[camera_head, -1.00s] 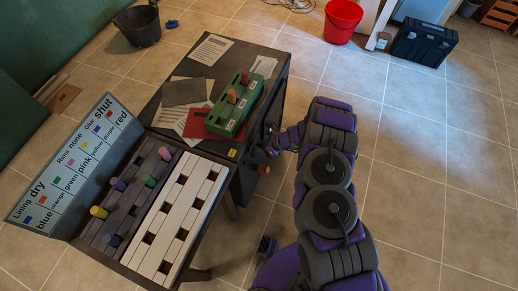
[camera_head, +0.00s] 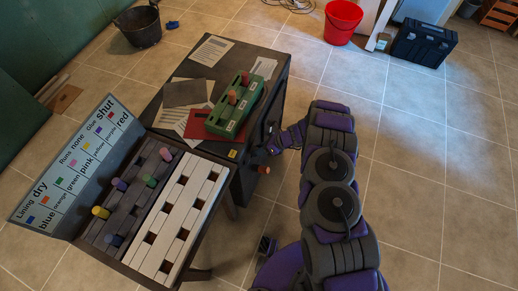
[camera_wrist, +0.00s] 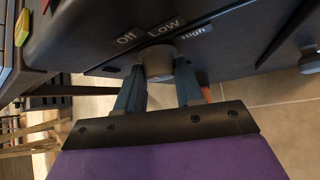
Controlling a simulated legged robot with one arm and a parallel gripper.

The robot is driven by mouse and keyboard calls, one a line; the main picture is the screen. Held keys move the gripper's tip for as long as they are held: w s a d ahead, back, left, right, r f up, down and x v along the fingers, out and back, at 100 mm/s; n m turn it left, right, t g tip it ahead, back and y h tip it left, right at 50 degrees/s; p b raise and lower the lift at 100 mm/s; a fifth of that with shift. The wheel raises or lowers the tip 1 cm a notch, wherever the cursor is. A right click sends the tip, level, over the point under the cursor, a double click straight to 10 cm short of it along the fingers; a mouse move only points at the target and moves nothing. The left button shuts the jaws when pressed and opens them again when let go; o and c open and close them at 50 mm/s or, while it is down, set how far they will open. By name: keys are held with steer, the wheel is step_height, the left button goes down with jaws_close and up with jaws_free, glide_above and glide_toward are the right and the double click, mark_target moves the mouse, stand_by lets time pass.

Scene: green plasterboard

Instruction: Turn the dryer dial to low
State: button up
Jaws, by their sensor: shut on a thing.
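The dryer dial (camera_wrist: 157,62) is a round grey knob on the dark side panel of the cabinet (camera_wrist: 90,40). Labels reading Off (camera_wrist: 128,38), Low (camera_wrist: 166,25) and High (camera_wrist: 195,35) sit around its upper edge in the wrist view. My gripper (camera_wrist: 160,78) is shut on the dial, one finger on each side. The dial's pointer cannot be made out. In the head view my gripper (camera_head: 276,140) is at the right side of the cabinet (camera_head: 262,50), and the dial is hidden there.
A green block with pegs (camera_head: 238,108), papers and a red sheet lie on the cabinet top. A legend board (camera_head: 75,165) and pegged rack stand at the left. An orange peg (camera_head: 263,169) shows beside the cabinet.

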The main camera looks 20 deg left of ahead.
steer(key=m+g+b, duration=0.1)
steer(key=m+g+y+b, duration=0.1)
steer(key=b, duration=0.1)
steer(key=w+g+b, duration=0.1)
steer(key=g+b, duration=0.1)
steer(key=shift+d+f+m, duration=0.1)
steer(key=shift+f+m, duration=0.2)
steer(key=shift+m, duration=0.1)
steer(key=shift+r+y+b, duration=0.1)
steer(key=shift+y+b, duration=0.2)
steer(key=o, duration=0.8)
steer(key=shift+o, duration=1.2)
